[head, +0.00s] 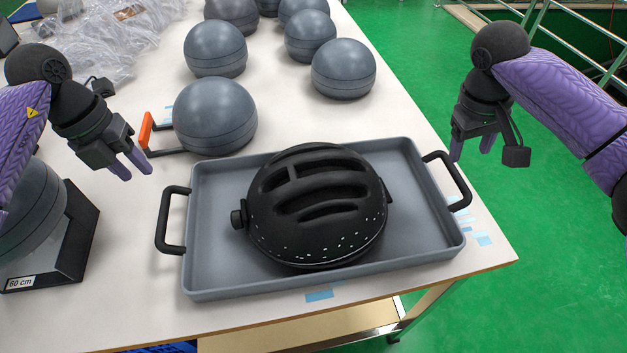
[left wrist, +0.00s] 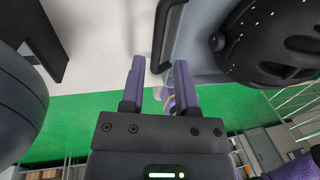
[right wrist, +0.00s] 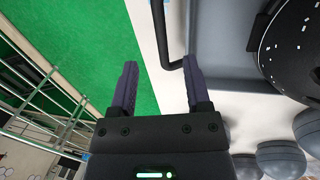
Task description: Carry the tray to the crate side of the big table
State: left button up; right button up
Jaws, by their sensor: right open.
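The grey tray (head: 215,268) lies on the big table (head: 120,290) near its front right corner, with a black handle at each short end. A black slotted dome (head: 318,205) sits in the tray. My left gripper (head: 132,172) is open and empty, left of and above the left handle (head: 172,220); that handle shows ahead in the left wrist view (left wrist: 163,40). My right gripper (head: 472,150) is open and empty, right of the right handle (head: 448,180), past the table edge; that handle shows in the right wrist view (right wrist: 160,35).
Several grey spheres (head: 215,115) stand behind the tray. An orange-tipped item (head: 146,130) lies beside the nearest one. A sphere on a black stand (head: 75,240) marked 60 cm is at left. Clear plastic wrap (head: 100,40) lies behind. Green floor (head: 560,270) is free at right.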

aim_at(163, 200)
pick_arm(q)
jog(key=f, duration=0.3)
jog(key=d+f, duration=0.1)
jog(key=f, duration=0.2)
jog(key=d+f, duration=0.1)
jog(key=f, duration=0.2)
jog(key=shift+s+f, duration=0.15)
jog(key=shift+f, duration=0.2)
pick_arm(e)
jog(key=f, duration=0.3)
jog(key=d+f, duration=0.1)
jog(key=f, duration=0.2)
jog(key=d+f, duration=0.1)
jog(key=f, duration=0.2)
jog(key=shift+s+f, duration=0.15)
jog(key=shift+f, duration=0.2)
pick_arm(q)
jog(key=c, duration=0.4)
pick_arm(e)
jog(key=c, duration=0.4)
pick_arm(q)
grip_shut()
pick_arm(e)
jog(key=shift+c, duration=1.3)
grip_shut()
pick_arm(q)
jog(key=shift+r, duration=0.1)
pick_arm(e)
jog(key=shift+r, duration=0.1)
